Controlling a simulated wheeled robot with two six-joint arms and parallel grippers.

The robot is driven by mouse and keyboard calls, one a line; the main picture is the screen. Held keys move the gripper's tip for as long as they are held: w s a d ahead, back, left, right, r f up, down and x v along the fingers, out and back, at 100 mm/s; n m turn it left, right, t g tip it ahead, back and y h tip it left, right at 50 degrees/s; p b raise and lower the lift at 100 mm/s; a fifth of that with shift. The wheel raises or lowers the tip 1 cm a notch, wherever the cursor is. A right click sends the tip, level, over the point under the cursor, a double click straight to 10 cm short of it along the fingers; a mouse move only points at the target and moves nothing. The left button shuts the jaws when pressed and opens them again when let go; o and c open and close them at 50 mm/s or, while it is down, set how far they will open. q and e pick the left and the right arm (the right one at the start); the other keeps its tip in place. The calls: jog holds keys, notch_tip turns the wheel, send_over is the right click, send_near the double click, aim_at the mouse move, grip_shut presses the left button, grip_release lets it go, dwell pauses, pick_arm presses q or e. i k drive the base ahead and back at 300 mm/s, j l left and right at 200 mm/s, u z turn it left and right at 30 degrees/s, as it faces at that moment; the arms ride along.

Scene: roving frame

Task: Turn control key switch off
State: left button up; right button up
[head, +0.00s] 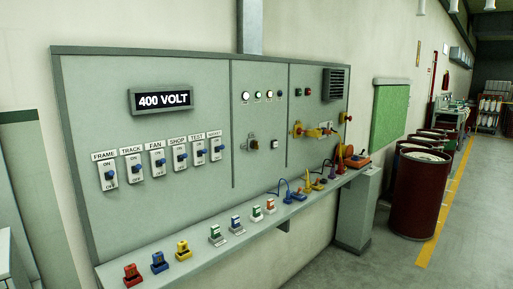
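A grey control panel (200,85) is fixed to the wall, with a "400 VOLT" display (164,100). A small dark switch (252,144) sits on its middle section, with a small pale fitting (274,144) to its right. Either could be the control key switch; they are too small to tell, and no key position is readable. Several labelled ON/OFF switches with blue levers stand in a row at left, among them FRAME (109,176), TRACK (134,168) and FAN (160,163). Neither of my grippers is in view.
A narrow ledge (215,262) below the panel holds several small coloured devices. A grey pedestal (358,212) stands at its right end. Dark red drums (418,200) stand beyond it. A green board (391,112) hangs on the wall. The floor (400,270) at right is clear.

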aim_at(254, 143)
jog(key=i+l+u, duration=0.15)
jog(key=i+l, duration=0.55)
jog(key=l, duration=0.15)
